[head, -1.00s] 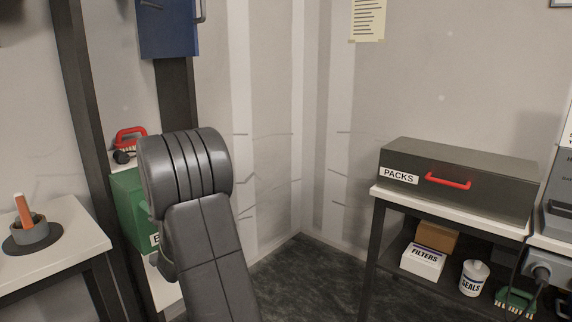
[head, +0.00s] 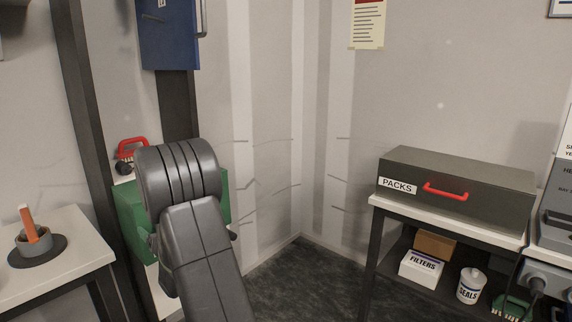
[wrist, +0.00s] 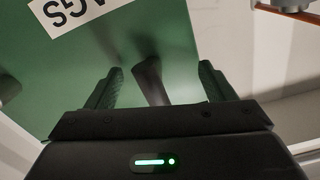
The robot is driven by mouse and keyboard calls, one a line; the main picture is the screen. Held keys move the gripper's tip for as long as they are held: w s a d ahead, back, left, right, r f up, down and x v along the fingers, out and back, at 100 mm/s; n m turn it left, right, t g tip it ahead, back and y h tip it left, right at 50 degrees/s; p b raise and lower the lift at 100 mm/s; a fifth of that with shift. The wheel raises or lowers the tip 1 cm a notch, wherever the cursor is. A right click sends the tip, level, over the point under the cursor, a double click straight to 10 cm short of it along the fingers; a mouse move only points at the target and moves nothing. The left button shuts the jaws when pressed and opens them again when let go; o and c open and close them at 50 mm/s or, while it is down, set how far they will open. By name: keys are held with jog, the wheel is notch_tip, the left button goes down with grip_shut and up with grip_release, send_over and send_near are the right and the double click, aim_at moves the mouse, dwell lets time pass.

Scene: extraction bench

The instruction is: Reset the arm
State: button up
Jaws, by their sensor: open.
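My gripper (wrist: 161,74) is open in the wrist view, its two dark fingers spread in front of a green box (wrist: 80,75). A dark knob or handle (wrist: 150,82) on the box's face lies between the fingers. I cannot tell whether they touch it. The box's white label is upside down and partly cut off, ending in "GS". In the head view my grey arm stands in front of the green box (head: 131,220) and hides most of it, and my gripper is hidden there.
A red-handled item (head: 132,148) is by the green box's top. At left a table (head: 70,232) bears a grey cup (head: 34,242) with an orange stick. At right a dark PACKS case (head: 480,202) stands on a bench, with a FILTERS box (head: 421,269) and SEALS tub (head: 471,286) below.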

jog(key=shift+n+p, duration=1.05)
jog(key=shift+n, duration=0.15)
jog(key=shift+f, duration=0.1)
